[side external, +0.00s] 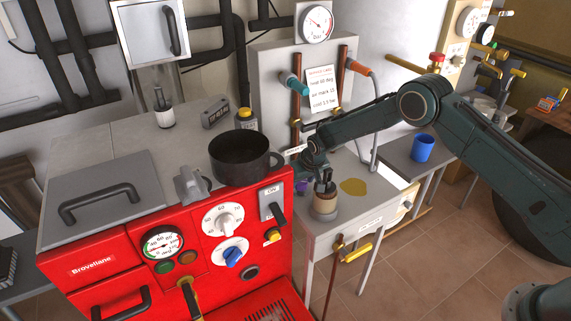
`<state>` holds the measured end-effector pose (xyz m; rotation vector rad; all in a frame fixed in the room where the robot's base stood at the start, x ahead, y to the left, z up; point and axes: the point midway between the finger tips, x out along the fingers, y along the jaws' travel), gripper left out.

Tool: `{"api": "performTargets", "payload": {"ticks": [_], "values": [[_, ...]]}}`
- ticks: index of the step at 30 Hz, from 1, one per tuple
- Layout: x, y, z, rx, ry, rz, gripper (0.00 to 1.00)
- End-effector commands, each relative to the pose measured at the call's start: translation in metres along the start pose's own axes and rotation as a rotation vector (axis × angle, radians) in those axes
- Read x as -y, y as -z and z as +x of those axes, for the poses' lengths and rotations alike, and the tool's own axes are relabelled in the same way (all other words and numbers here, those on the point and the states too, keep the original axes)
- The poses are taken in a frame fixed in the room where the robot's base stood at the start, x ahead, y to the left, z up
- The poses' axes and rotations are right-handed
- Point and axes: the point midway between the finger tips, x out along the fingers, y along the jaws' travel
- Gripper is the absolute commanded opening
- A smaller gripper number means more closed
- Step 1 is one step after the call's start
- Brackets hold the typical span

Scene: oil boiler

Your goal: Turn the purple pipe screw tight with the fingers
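A small purple part (302,187), likely the purple pipe screw, shows at the left edge of the small grey bench, partly hidden by my arm's end. My gripper (325,187) points down just right of it, with dark fingers at the top of a tan and grey cup-like cylinder (325,206). The fingers overlap the cylinder's top in this view. I cannot tell whether they touch it, or how far apart they are. The purple part is not between the fingers.
The red boiler (110,265) stands at left, with a black pot (242,158) on top near the bench. A yellow patch (353,187) lies on the bench right of my gripper. Copper pipes and a gauge (317,23) rise behind. A blue mug (423,148) stands on the right table.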

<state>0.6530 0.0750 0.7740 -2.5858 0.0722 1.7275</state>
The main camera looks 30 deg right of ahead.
Motion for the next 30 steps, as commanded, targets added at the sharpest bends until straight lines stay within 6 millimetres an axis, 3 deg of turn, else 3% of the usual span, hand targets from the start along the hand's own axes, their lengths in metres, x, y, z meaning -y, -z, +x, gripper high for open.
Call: {"api": "performTargets", "payload": {"ticks": [1, 5, 27, 28, 30], "values": [[0.0000, -0.0001, -0.0001, 0.000, 0.000, 0.000, 0.38], [0.0000, -0.0001, -0.0001, 0.000, 0.000, 0.000, 0.14], [0.0011, -0.0001, 0.0002, 0.000, -0.051, 0.123, 0.14], [0.0011, -0.0001, 0.0002, 0.000, -0.051, 0.123, 0.43], [0.0011, -0.0001, 0.0002, 0.000, -0.051, 0.122, 0.57]]}}
